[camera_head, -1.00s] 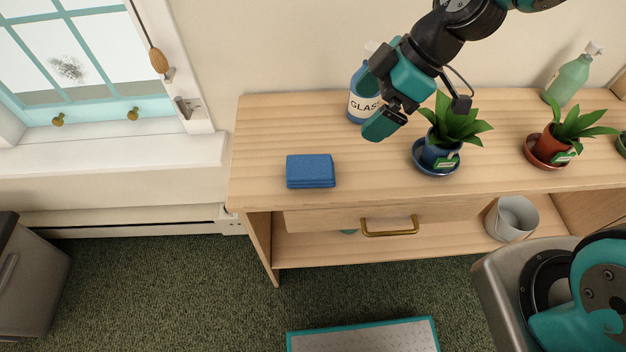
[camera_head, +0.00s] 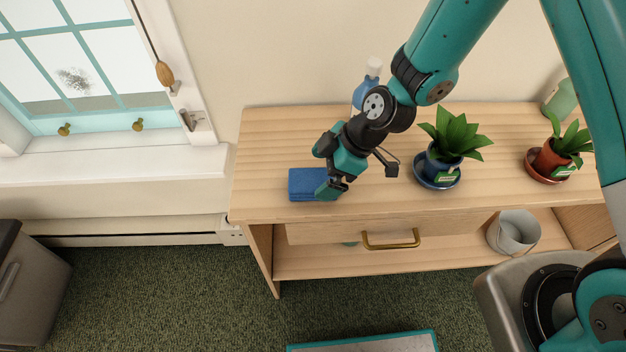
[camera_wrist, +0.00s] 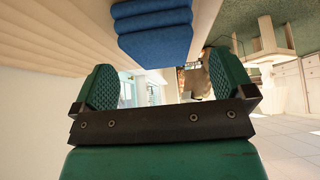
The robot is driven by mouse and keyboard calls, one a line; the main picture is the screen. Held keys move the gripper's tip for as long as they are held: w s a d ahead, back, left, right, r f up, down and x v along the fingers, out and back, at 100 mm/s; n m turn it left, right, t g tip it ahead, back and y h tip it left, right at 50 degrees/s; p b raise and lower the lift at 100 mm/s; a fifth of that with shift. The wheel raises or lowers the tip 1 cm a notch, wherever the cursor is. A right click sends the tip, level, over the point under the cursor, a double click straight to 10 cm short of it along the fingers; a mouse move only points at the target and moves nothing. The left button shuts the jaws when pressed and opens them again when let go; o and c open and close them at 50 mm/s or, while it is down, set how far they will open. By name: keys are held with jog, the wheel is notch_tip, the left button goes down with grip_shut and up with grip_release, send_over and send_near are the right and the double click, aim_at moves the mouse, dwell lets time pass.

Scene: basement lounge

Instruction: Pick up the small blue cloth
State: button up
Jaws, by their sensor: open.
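The small blue cloth (camera_head: 306,184) is folded in a stack and lies on the light wooden top near its left front. In the wrist view the blue cloth (camera_wrist: 155,32) shows at the upper middle, ahead of the fingers and not between them. My gripper (camera_head: 324,172) is over the right part of the cloth in the head view and hides some of it. In the wrist view my gripper (camera_wrist: 163,90) has its two green fingers wide apart with nothing held. I cannot tell whether a finger touches the cloth.
A blue spray bottle (camera_head: 366,92) stands behind my arm, partly hidden. A plant in a blue pot (camera_head: 440,160) and one in a red pot (camera_head: 552,158) stand to the right. A drawer with a brass handle (camera_head: 390,243) is below. The top's left end is clear.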

aim_at(314, 178)
jog(key=x, duration=0.4)
jog(key=shift+a+p, duration=0.1)
jog(key=shift+p, duration=0.25)
jog(key=shift+r, duration=0.1)
jog(key=c, duration=1)
jog(key=shift+r, duration=0.1)
notch_tip(314, 178, up, 20)
jog(key=b, duration=0.1)
jog(key=o, duration=0.4)
jog(key=c, duration=0.3)
